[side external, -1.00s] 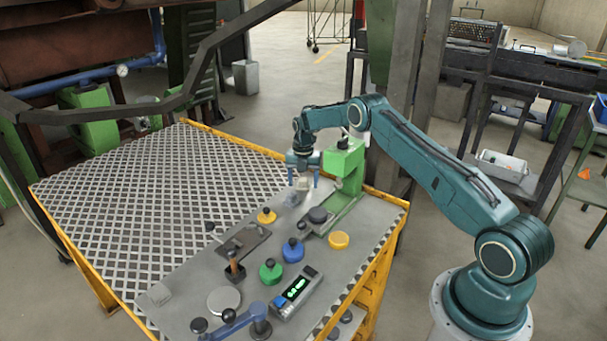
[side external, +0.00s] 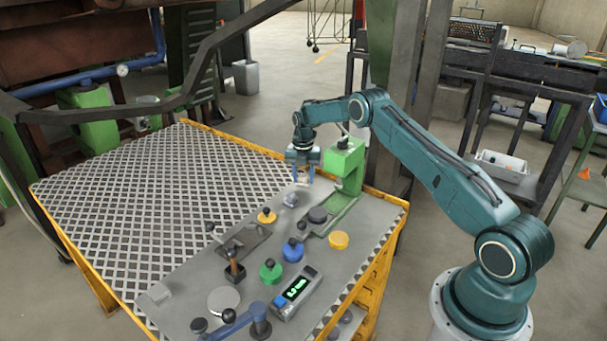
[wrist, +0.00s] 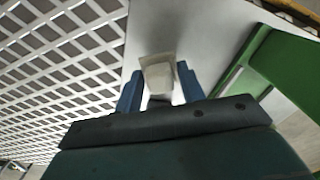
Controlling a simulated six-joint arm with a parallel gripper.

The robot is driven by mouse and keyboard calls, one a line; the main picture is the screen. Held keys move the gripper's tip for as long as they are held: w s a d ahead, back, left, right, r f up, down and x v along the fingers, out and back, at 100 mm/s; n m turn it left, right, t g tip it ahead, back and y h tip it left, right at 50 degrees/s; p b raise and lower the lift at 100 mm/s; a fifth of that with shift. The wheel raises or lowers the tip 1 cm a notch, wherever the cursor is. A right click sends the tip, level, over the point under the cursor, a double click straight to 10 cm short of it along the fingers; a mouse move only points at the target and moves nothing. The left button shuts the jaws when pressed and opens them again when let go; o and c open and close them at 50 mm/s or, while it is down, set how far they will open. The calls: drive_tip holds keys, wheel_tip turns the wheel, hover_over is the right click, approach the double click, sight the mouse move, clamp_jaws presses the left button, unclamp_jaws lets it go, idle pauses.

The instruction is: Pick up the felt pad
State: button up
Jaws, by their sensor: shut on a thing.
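My gripper (side external: 304,174) points down just left of the green press, above the far end of the grey plate. In the wrist view, its two blue fingers (wrist: 160,90) are shut on a pale cream piece, which I take to be the felt pad (wrist: 158,72). The pad sits between the fingertips, with part of it showing beyond them. In the side view the pad is small and mostly hidden by the fingers. The gripper holds it a little above the plate.
The green press (side external: 346,172) stands close on the right of my gripper. A small grey-blue item (side external: 290,200) lies just below. The grating (side external: 150,190) on the left is clear.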

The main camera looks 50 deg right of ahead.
sight(303, 175)
wheel_tip(303, 175, up, 18)
drive_tip(key=shift+r, duration=0.15)
idle(0.3)
idle(0.4)
drive_tip(key=o, duration=0.4)
drive_tip(key=c, duration=0.3)
